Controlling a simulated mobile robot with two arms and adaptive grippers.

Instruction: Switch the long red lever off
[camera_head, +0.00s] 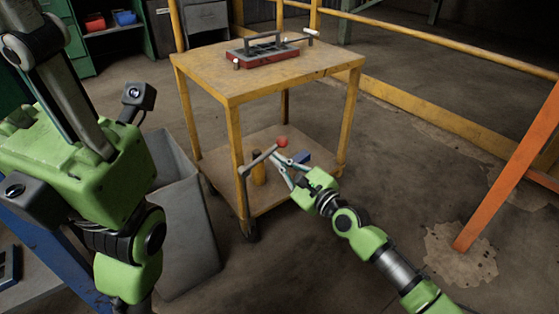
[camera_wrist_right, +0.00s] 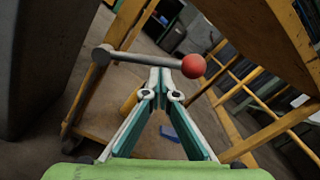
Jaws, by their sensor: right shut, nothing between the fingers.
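The long lever (camera_head: 260,159) is a grey bar with a red ball knob (camera_head: 283,141) on its end. It is mounted at the front leg of the yellow cart and slants up to the right in the head view. In the right wrist view, the bar (camera_wrist_right: 145,60) crosses above the fingertips, with the red knob (camera_wrist_right: 193,66) to their right. My right gripper (camera_head: 274,157) is shut and empty, its tips close to the bar near the knob. I cannot tell whether they touch it. My left gripper is out of view; only its arm shows.
The yellow cart (camera_head: 205,67) has a red-based tray with a grey handle (camera_head: 262,52) on top. A yellow cylinder (camera_head: 258,168) and a blue block (camera_head: 301,157) are on its lower shelf. A grey bin (camera_head: 185,225) stands left. An orange post (camera_head: 508,165) stands right.

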